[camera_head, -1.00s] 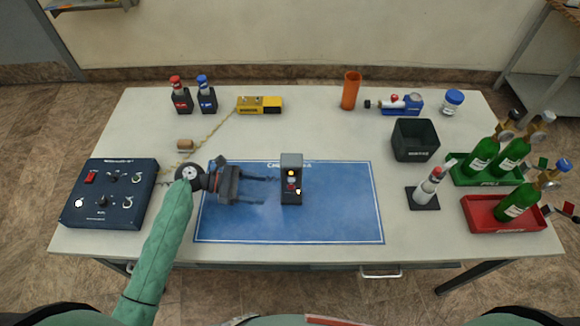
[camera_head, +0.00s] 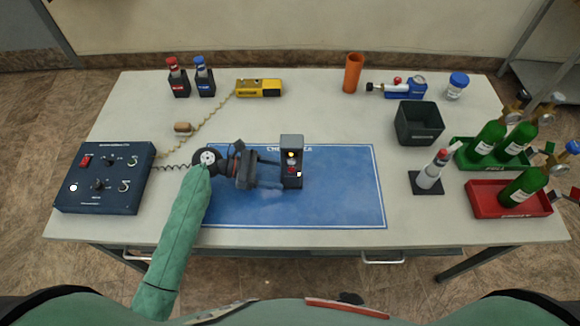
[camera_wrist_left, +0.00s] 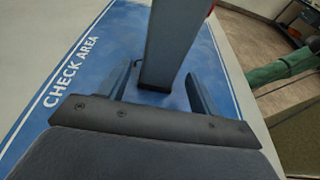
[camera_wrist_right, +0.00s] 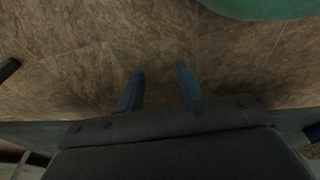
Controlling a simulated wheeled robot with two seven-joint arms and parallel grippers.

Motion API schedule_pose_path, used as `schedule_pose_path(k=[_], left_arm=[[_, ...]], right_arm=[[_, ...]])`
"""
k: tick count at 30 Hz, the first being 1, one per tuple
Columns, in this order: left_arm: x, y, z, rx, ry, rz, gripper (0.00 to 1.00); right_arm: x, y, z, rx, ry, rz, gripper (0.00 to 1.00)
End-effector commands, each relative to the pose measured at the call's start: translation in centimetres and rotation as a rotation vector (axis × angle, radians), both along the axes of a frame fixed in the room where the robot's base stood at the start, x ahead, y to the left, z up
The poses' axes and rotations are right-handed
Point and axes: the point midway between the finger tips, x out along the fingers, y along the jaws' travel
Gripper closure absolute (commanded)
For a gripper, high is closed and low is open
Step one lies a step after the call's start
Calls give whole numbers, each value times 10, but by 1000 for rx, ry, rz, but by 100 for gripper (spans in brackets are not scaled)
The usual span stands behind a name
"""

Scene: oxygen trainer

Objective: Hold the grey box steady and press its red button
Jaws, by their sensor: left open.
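The grey box (camera_head: 291,142) stands upright on the blue check mat (camera_head: 340,205). Its front face shows an orange light and, below it, a small red button (camera_head: 291,170). My left gripper (camera_head: 281,172) is open and comes at the box from the left, its fingers reaching the box's side. In the left wrist view the box (camera_wrist_left: 172,45) rises between the two spread fingers (camera_wrist_left: 160,88), with gaps beside it; its button face is hidden there. My right gripper (camera_wrist_right: 160,80) shows only in its wrist view, open and empty, over the floor.
A dark blue control box (camera_head: 105,178) with a coiled cable stands left of my left gripper. A grey cylinder on a black base (camera_head: 431,172), a black bin (camera_head: 418,123) and red (camera_head: 510,198) and green bottle trays stand to the right. The mat's right part is clear.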

Motion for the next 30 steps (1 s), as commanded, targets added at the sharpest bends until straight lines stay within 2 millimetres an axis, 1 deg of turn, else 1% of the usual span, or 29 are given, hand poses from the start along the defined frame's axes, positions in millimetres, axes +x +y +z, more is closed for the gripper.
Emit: schedule_pose_path(k=[2,3,5,12,17,18,22,30], left_arm=[[0,-4,-3,0,-1,0,37],[0,-6,0,0,0,0,37],[0,-8,-1,0,0,0,37],[0,-18,-4,0,-1,1,37],[0,-27,-6,-1,0,-1,37],[0,-30,-7,-1,0,0,37],[0,-37,-10,-1,0,1,37],[0,-42,-13,0,-2,-1,37]], right_arm=[[2,2,2,1,3,-1,64],[4,3,10,2,-1,-2,64],[5,2,11,4,-10,-1,64],[-10,-6,-9,-4,-1,2,64],[-10,-8,-13,-6,-13,6,64],[-9,-8,-18,-6,-17,6,64],[-14,-11,-25,-8,-21,8,64],[-18,-14,-29,-9,-23,10,64]])
